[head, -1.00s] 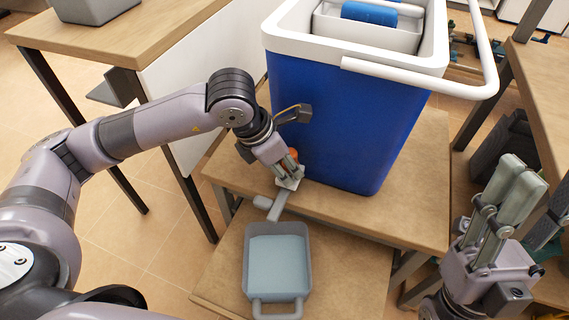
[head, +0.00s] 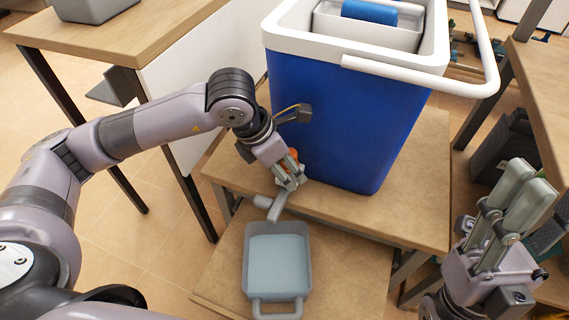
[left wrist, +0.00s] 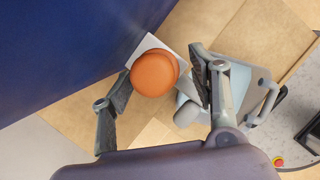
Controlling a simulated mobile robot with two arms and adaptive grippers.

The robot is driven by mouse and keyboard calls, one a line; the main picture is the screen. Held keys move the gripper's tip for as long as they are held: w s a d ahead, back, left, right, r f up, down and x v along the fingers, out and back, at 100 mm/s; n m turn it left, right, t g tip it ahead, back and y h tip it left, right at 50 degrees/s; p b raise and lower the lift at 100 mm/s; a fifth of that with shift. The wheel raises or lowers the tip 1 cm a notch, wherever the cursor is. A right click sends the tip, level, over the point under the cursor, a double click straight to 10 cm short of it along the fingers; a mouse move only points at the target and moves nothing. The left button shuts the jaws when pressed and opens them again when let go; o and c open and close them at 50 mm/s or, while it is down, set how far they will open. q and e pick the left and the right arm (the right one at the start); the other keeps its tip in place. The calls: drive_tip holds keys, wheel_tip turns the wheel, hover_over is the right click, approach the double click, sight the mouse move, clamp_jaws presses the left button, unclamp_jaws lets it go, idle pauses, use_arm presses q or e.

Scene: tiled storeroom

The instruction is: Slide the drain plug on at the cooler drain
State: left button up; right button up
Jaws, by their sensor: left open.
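The blue cooler (head: 335,125) with a white rim stands on a wooden stand. My left gripper (head: 288,180) is low at the cooler's near left corner. An orange round drain plug (left wrist: 153,74) sits between its spread fingers in the left wrist view, with a gap to the right finger. The left finger is close to it. A white square plate (left wrist: 150,43) shows behind the plug, beside the blue wall. The drain opening is hidden. In the head view only a bit of orange (head: 293,157) shows behind the fingers. My right gripper (head: 530,175) is empty at the right, its fingers together.
A grey tray (head: 304,270) of bluish water lies on the lower shelf below the cooler, with a grey pipe piece (head: 270,205) just above it. A wooden table (head: 130,40) stands at the left, another bench (head: 540,100) at the right.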

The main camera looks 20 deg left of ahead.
use_arm(q)
drive_tip(key=v, duration=1.2)
